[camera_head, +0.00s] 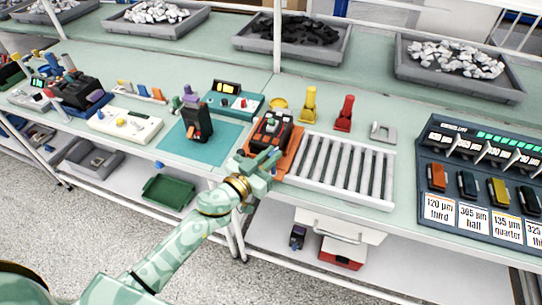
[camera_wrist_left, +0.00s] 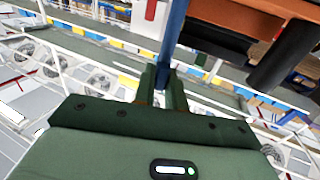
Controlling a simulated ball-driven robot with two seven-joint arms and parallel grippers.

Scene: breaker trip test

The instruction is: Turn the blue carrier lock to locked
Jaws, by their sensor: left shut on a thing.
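In the wrist view a blue bar (camera_wrist_left: 175,35), which looks like the handle of the blue carrier lock, runs down between the fingers of my left gripper (camera_wrist_left: 163,88). The gripper is shut on it. In the head view my left gripper (camera_head: 264,163) is at the front edge of an orange carrier (camera_head: 292,164) that bears a dark breaker (camera_head: 271,131). The orange carrier's underside (camera_wrist_left: 255,15) shows above in the wrist view. The lock is hidden behind my gripper in the head view, so its position cannot be read there. My right gripper is not in view.
A roller conveyor (camera_head: 340,168) lies right of the carrier. Left of it are a teal mat (camera_head: 228,154) with another dark breaker (camera_head: 197,122) and a teal meter (camera_head: 236,102). A yellow stamp (camera_head: 309,105) and a red stamp (camera_head: 345,114) stand behind. A labelled rack (camera_head: 480,180) is at right.

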